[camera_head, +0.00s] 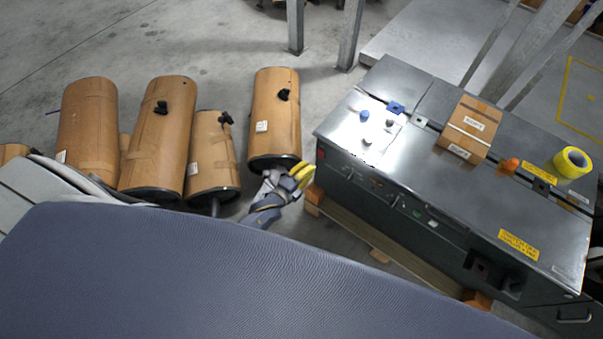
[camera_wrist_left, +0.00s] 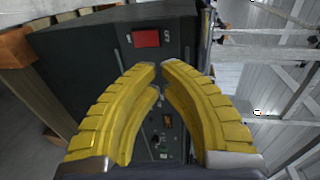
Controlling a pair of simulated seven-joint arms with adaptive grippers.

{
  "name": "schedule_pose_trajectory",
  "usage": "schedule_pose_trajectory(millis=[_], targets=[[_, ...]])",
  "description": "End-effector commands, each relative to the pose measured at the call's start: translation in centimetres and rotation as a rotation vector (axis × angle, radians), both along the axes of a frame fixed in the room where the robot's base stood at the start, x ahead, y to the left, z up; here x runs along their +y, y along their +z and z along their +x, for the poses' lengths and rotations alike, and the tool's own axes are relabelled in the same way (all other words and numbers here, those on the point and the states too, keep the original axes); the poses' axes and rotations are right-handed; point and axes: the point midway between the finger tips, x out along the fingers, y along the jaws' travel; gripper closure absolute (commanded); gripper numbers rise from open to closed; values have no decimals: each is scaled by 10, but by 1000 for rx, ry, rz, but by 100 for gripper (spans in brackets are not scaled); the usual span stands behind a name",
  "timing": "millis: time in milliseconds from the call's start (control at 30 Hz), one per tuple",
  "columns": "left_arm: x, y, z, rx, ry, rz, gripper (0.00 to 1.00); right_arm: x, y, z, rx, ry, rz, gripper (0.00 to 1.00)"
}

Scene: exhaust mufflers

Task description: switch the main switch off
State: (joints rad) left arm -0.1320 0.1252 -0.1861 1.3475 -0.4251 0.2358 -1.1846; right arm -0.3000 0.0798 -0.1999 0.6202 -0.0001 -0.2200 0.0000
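The main switch (camera_wrist_left: 146,38) is a red rocker on the dark cabinet front, with small white ON and OFF marks on either side. In the head view a small dark red patch on the cabinet's near left corner (camera_head: 321,153) appears to be the same switch. My left gripper (camera_wrist_left: 160,67) has yellow fingers whose tips nearly meet, with nothing between them. The tips show just below the switch in the wrist view and look apart from it. In the head view the left gripper (camera_head: 302,174) is just left of the cabinet corner. My right gripper is not in view.
The grey metal cabinet (camera_head: 400,165) carries a cardboard box (camera_head: 470,128), yellow tape (camera_head: 572,162) and small knobs. Several brown mufflers (camera_head: 275,115) stand on the floor to the left, one close behind my left gripper. Wooden supports (camera_head: 350,225) lie under the cabinet.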

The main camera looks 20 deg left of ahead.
Motion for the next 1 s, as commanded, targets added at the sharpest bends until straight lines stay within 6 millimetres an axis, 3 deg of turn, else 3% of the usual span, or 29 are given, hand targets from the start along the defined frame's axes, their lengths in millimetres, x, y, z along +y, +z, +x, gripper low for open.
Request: schedule_pose_trajectory(millis=[200, 400, 1000], targets=[[6, 11, -24, 1, 0, 1, 100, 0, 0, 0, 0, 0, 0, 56], [9, 16, -34, 0, 0, 2, 100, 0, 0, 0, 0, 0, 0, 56], [9, 17, -36, 3, 2, -7, 100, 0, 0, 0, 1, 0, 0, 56]])
